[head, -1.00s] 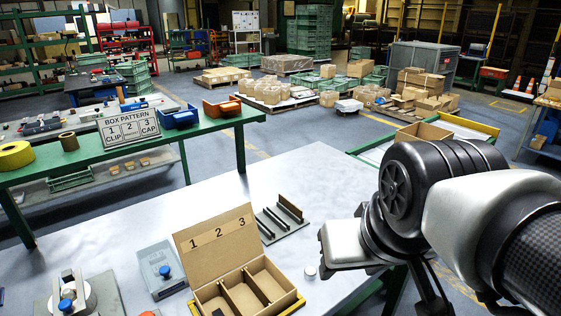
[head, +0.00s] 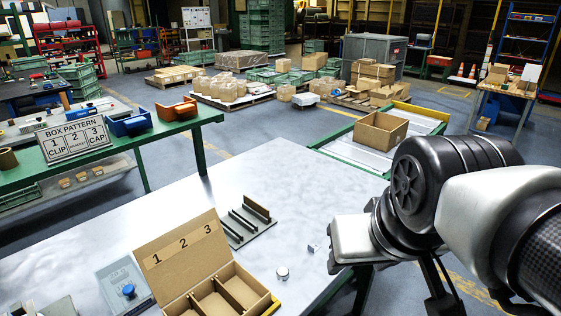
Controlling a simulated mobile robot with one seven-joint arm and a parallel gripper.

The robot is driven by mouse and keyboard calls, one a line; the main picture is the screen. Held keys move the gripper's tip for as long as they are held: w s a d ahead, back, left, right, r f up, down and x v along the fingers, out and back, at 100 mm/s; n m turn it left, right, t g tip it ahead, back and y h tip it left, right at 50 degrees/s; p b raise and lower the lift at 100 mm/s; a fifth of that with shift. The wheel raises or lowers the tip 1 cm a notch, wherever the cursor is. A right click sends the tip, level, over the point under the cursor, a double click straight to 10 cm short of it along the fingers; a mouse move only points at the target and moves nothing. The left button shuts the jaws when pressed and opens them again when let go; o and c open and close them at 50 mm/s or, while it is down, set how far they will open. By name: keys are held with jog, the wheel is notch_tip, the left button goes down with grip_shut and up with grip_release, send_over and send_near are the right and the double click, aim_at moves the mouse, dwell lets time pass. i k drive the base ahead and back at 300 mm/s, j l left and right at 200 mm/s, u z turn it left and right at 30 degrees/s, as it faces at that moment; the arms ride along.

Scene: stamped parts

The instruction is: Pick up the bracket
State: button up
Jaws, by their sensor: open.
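A small grey metal piece (head: 313,247), which looks like the bracket, lies on the grey table (head: 335,195) near its right edge. It is too small to make out its exact shape. My gripper (head: 449,298) shows only in part as dark fingers beneath my arm at the lower right. It is open, with nothing seen between the fingers, to the right of the piece and apart from it. An open cardboard box (head: 172,259) with lid numbers 1, 2, 3 stands at the bottom. Its compartments are partly cut off by the frame.
A small round silvery cap (head: 282,272) lies between box and bracket. A grey slotted rack (head: 247,222) stands behind the box; a grey block with a blue knob (head: 127,287) is at its left. The table's middle is clear.

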aim_at(311, 248)
jog(key=i+l+u, duration=0.2)
jog(key=l+u, duration=0.2)
jog(key=l, duration=0.2)
jog(key=k+j+z, duration=0.25)
jog(key=j, duration=0.15)
jog(key=k+j+z, duration=0.1)
jog(key=j+z, duration=0.15)
jog(key=j+u, duration=0.1)
jog(key=u, duration=0.6)
jog(key=l+u, duration=0.1)
jog(key=u, duration=0.35)
jog(key=l+u, duration=0.15)
jog(key=u, duration=0.3)
jog(key=i+l+u, duration=0.1)
jog(key=u, duration=0.35)
jog(key=l, duration=0.6)
jog(key=k+l, duration=0.15)
jog(key=l, duration=1.05)
jog(key=k, duration=0.05)
